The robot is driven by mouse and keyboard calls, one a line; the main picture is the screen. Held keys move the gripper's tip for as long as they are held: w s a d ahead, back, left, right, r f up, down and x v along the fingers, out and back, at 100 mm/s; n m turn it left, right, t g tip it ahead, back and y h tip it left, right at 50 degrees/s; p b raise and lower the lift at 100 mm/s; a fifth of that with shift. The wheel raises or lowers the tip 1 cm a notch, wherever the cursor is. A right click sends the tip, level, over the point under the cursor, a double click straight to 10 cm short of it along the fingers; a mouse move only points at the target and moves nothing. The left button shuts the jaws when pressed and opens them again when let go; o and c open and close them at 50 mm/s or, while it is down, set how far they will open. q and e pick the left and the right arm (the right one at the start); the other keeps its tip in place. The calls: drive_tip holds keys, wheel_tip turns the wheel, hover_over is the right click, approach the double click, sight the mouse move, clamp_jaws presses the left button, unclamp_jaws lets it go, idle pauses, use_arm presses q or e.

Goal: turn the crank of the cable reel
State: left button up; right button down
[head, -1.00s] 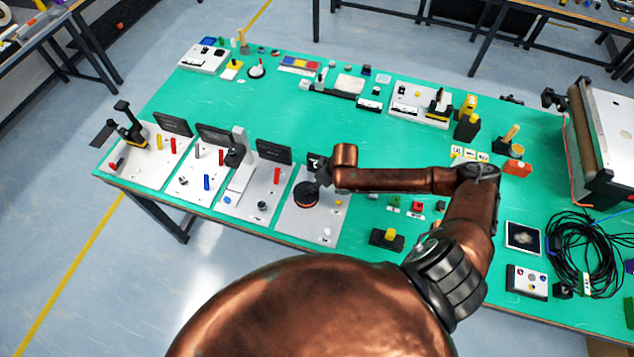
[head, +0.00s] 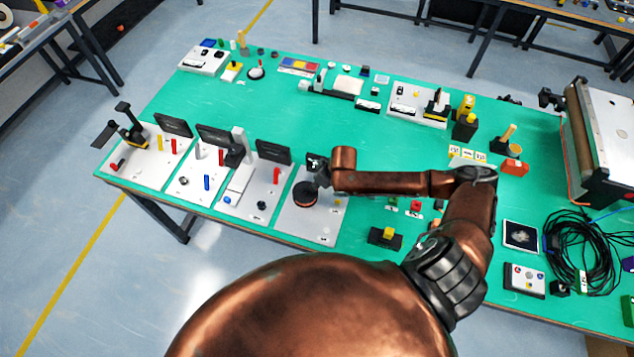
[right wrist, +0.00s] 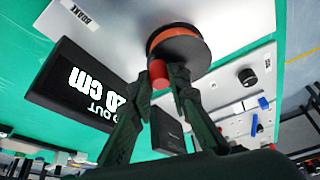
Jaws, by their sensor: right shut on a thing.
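The cable reel (head: 305,194) is a black disc with an orange-brown band, standing on a light panel (head: 309,228) near the front edge of the green table. In the right wrist view the reel (right wrist: 184,46) is close ahead, with its red crank knob (right wrist: 159,72) sticking out towards me. My right gripper (right wrist: 164,78) is shut on this knob, one finger on each side. In the head view the right gripper (head: 319,183) is at the reel's right far side, partly hidden by my arm. My left gripper is not in view.
A black display (right wrist: 85,88) stands beside the reel, showing "OUT" and "cm"; one finger partly covers its face. Another panel (head: 243,205) with a red part is to the left. A black block with a yellow top (head: 386,237) lies to the right. The table's middle (head: 240,110) is clear.

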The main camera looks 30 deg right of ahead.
drive_tip(key=shift+s+m+p, duration=0.2)
drive_tip(key=shift+m+p, duration=0.3)
drive_tip(key=c, duration=1.8)
unclamp_jaws()
drive_tip(key=v, duration=1.2)
drive_tip(key=shift+a, duration=0.25)
drive_tip(key=shift+s+d+f, duration=0.1)
drive_tip(key=shift+s, duration=0.05)
